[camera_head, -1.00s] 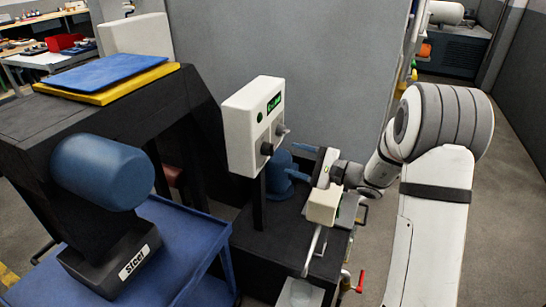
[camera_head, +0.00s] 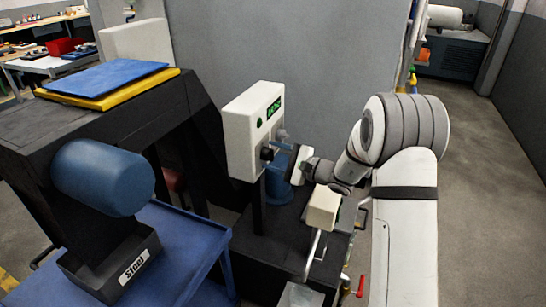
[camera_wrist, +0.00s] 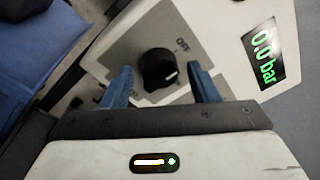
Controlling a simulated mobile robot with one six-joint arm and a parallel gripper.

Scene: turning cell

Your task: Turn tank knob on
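The black knob (camera_head: 266,154) is the nearer one. In the wrist view this knob (camera_wrist: 158,68) sits on a grey plate beside the word OFF, with a white mark on its face. My gripper (camera_head: 277,158) is in front of it. In the wrist view my gripper (camera_wrist: 162,86) is open, with one blue finger on each side of the knob and visible gaps between. The display (camera_wrist: 266,55) reads 0.0 bar.
A dark bench (camera_head: 30,130) carries blue and yellow plates. A cream block (camera_head: 322,208) and a red-handled valve (camera_head: 361,286) lie below my arm. The floor at right is clear.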

